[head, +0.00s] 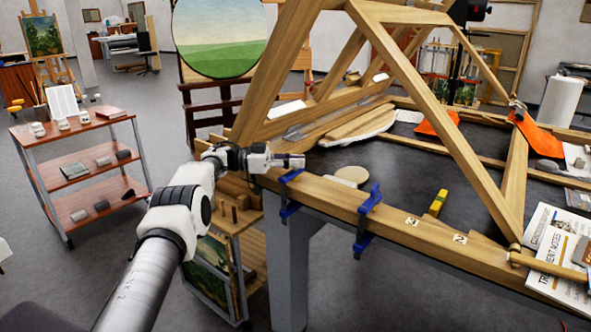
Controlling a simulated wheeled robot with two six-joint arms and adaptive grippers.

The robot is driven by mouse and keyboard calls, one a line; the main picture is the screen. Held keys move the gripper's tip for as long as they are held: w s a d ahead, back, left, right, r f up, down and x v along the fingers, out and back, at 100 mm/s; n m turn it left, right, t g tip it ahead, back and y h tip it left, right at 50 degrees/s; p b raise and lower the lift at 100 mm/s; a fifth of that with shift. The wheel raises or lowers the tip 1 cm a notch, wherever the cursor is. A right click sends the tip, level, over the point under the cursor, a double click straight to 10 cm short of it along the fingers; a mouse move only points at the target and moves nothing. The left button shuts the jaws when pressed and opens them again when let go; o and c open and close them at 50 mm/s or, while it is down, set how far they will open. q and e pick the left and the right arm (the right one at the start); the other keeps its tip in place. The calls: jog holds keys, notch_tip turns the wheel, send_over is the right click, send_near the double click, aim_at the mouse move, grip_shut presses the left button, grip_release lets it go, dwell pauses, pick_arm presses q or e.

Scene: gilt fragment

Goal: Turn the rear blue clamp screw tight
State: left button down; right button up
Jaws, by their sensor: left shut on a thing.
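Two blue clamps grip the front wooden beam (330,196) of the work table. The rear blue clamp (290,209) is at the beam's left end, and the other blue clamp (367,208) is further right and nearer me. My left gripper (300,161) reaches in from the left and is just above the top of the rear clamp. It is shut on the rear clamp's screw, which is mostly hidden by the fingers. My right gripper is not in view.
A large wooden A-shaped frame (428,105) rises over the dark table top (405,172). A shelf cart (85,135) stands at left, with open floor between.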

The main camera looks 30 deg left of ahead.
pick_arm(q)
jog(key=shift+r, duration=0.1)
dwell(0.3)
jog(key=c, duration=1.2)
grip_release()
